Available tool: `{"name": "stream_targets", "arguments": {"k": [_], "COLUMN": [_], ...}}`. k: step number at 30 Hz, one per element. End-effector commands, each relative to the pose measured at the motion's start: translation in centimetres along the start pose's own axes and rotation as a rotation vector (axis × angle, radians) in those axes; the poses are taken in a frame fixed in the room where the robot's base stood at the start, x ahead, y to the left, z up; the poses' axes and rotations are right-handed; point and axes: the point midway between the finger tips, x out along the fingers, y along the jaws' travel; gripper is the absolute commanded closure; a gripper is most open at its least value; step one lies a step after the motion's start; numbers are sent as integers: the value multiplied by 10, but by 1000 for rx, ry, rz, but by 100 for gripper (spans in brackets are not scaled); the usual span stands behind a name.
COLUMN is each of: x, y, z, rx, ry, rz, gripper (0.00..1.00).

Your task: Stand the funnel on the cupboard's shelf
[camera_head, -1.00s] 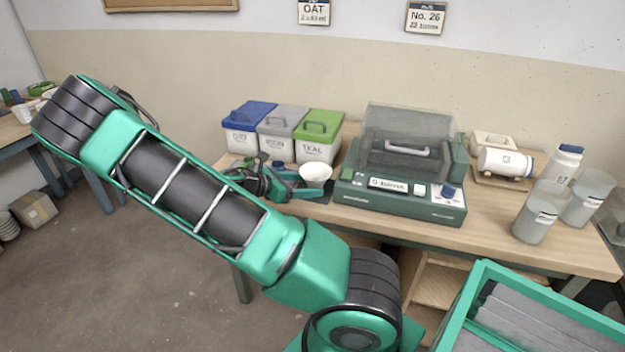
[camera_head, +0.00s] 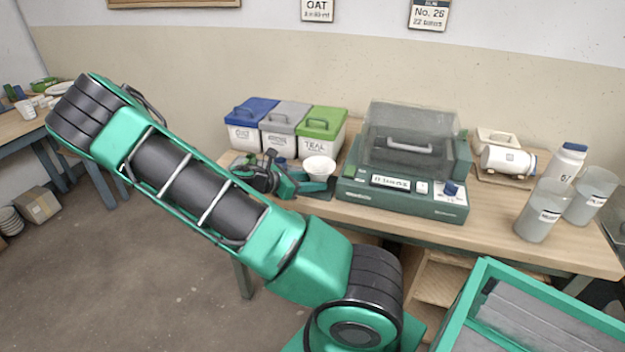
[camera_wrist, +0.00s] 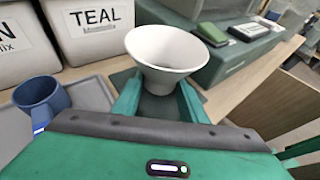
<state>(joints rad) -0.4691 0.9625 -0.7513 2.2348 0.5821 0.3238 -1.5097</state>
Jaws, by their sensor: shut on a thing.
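My gripper (camera_head: 316,184) also shows in the head view. An open wooden cupboard (camera_head: 440,282) with a shelf is under the bench, partly hidden by my arm and a green-framed bin.
Three lidded buckets, blue (camera_head: 250,125), grey (camera_head: 285,127) and green (camera_head: 322,133), stand behind my gripper. A blue mug (camera_wrist: 42,98) is close at left. The green machine (camera_head: 405,185) is at right. Grey beakers (camera_head: 541,212) stand further right.

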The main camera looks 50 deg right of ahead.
Motion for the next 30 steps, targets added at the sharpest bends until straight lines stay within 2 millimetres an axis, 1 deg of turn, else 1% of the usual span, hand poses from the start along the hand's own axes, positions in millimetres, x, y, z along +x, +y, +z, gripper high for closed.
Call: {"name": "stream_targets", "arguments": {"k": [4, 7, 11, 12, 13, 15, 21, 24, 27, 30], "x": [-2, -6, -13, -16, -22, -41, -90, -110, -125, -136], "y": [0, 0, 1, 0, 0, -5, -17, -22, -26, -29], "z": [5, 12, 30, 37, 39, 40, 48, 52, 55, 57], "rx": [1, 2, 5, 4, 2, 0, 0, 1, 0, 0], "ry": [1, 1, 1, 2, 3, 3, 3, 2, 1, 1], "rz": [1, 2, 3, 2, 4, 6, 6, 5, 3, 3], "gripper": [87, 87, 87, 87, 87, 87, 87, 87, 87, 87]}}
